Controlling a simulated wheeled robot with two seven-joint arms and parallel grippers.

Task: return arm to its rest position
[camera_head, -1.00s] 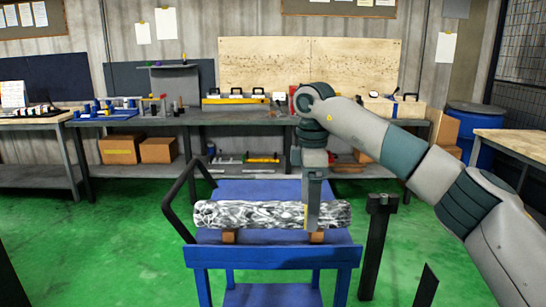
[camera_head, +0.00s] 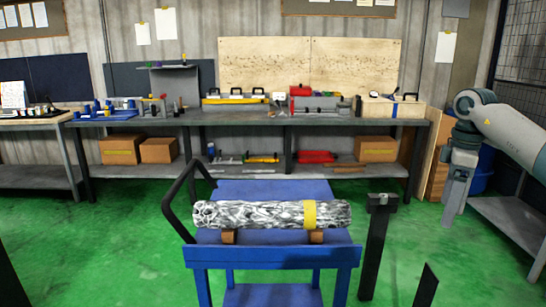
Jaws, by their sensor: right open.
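My right arm comes in from the right edge, and its gripper (camera_head: 449,222) hangs pointing down at the right, beside the workbench and clear of the cart. The gripper is open and holds nothing. A mottled black-and-white cylinder (camera_head: 260,214) with a yellow band (camera_head: 310,214) near its right end lies across brown blocks (camera_head: 229,237) on the blue cart (camera_head: 270,257). The right gripper is well apart from the cylinder. My left gripper is not in view.
A long workbench (camera_head: 250,118) with tools and boxes stands along the back wall. A dark post (camera_head: 376,250) stands right of the cart. A table (camera_head: 510,220) lies at the right, partly behind my arm. Green floor is free left of the cart.

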